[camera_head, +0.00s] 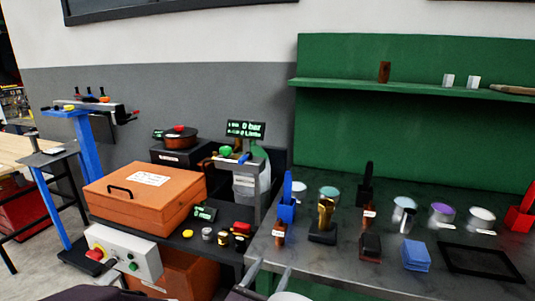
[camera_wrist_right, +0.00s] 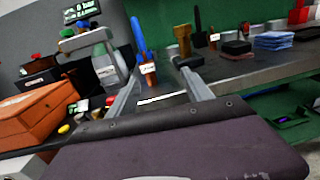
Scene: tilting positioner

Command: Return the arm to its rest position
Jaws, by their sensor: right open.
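My right gripper (camera_head: 268,270) shows at the bottom middle of the head view, in front of the near left corner of the metal bench (camera_head: 330,262). Its two grey fingers are apart, with nothing between them. In the right wrist view the open fingers (camera_wrist_right: 158,72) point toward the bench edge. A small brown bottle with a white label (camera_wrist_right: 148,72) and a blue-handled tool (camera_wrist_right: 138,38) show beyond them. I cannot tell how far the fingertips are from the bench. My left gripper is not in view.
An orange case (camera_head: 147,196) stands left of a press-like device (camera_head: 245,178). A control box (camera_head: 122,252) with buttons sits in front. Several tins, brushes and a blue cloth stack (camera_head: 415,255) stand on the bench. A green back panel with a shelf (camera_head: 420,88) rises behind.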

